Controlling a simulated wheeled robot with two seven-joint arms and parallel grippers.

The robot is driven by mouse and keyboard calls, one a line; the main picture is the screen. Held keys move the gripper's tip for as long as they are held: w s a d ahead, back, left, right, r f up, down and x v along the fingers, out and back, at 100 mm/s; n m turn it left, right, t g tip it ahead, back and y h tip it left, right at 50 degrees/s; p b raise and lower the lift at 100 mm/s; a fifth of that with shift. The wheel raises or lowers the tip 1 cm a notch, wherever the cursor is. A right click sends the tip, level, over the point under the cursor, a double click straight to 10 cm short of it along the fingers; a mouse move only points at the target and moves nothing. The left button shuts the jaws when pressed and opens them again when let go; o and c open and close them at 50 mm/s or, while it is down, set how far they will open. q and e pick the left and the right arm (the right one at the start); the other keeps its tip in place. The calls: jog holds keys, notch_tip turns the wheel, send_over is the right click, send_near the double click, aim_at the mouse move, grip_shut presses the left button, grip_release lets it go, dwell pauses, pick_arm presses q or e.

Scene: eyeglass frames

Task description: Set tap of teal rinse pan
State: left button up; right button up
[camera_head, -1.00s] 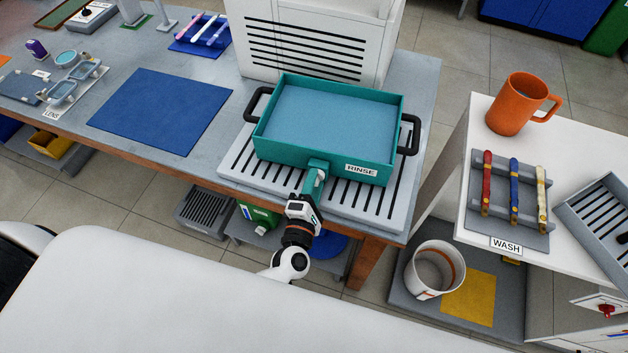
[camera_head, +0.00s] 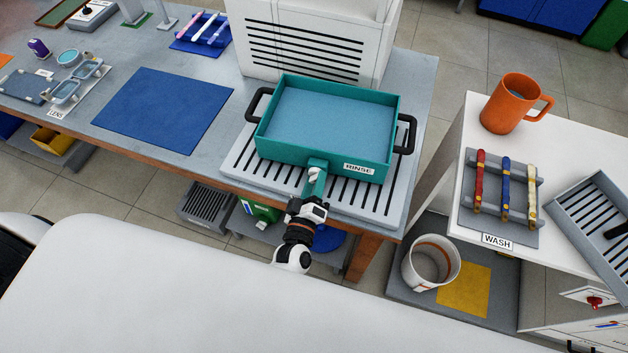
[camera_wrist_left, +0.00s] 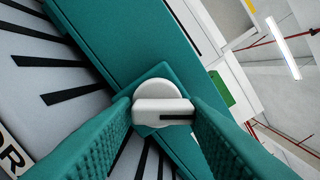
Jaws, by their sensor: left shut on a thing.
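The teal rinse pan (camera_head: 378,160) holds blue water and has black side handles and a RINSE label on its front wall. Its white tap (camera_head: 314,174) sits on a teal block at the front wall, left of the label. My left gripper (camera_head: 314,184) reaches up to it from below. In the left wrist view, the tap's round white knob with a flat grip (camera_wrist_left: 163,104) lies between the two teal textured fingers (camera_wrist_left: 163,112), which are shut on it. The fingers partly hide the tap's sides. My right gripper is not in view.
The pan stands on a grey slatted drainer (camera_head: 243,165) before a white vented box (camera_head: 310,40). A blue mat (camera_head: 163,110) lies left. On the right, a white table carries an orange mug (camera_head: 512,103) and a WASH rack (camera_head: 503,195). A white bucket (camera_head: 430,265) stands below.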

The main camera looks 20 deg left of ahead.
pick_arm(q)
jog(key=shift+w+d+r+m, duration=0.15)
jog(key=shift+r+m, duration=0.1)
jog(key=shift+m, duration=0.65)
jog(key=shift+f, duration=0.1)
jog(key=o, duration=0.8)
jog(key=shift+o, duration=0.5)
jog(key=shift+f, duration=0.1)
jog(key=shift+s, duration=0.2)
jog(key=shift+s+f, duration=0.15)
jog(key=shift+s, duration=0.1)
jog(key=s+b, duration=0.1)
jog(key=s, duration=1)
jog(key=shift+s+d+b, duration=0.2)
jog(key=shift+d+b, duration=0.1)
